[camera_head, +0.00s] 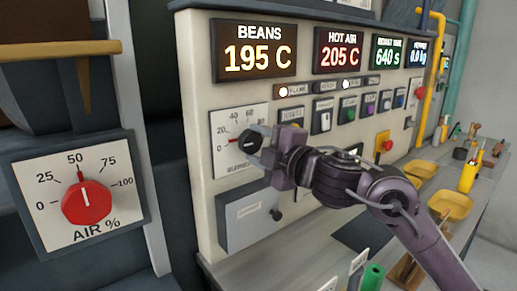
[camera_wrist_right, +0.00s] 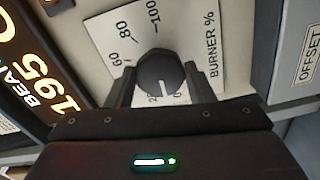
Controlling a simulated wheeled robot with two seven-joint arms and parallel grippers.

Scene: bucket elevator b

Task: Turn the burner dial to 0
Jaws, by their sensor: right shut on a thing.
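The burner dial (camera_wrist_right: 160,72) is a round black knob on a white plate labelled BURNER % (camera_wrist_right: 213,45), seen in the right wrist view. Its white pointer line faces down toward the low end of the scale, where the numbers are partly hidden by my gripper. In the head view the plate (camera_head: 222,157) shows on the panel's left side, with the knob mostly covered by my gripper. My right gripper (camera_head: 254,144) reaches in from the right and is shut on the dial, a finger on either side of it. My left gripper is not in view.
A red AIR % dial (camera_head: 86,203) is on a separate plate at left, pointing near 50. Displays (camera_head: 253,51) and several buttons (camera_head: 322,120) surround the burner plate. A grey box (camera_head: 250,217) is below it. Yellow trays (camera_head: 450,206) stand on the counter at right.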

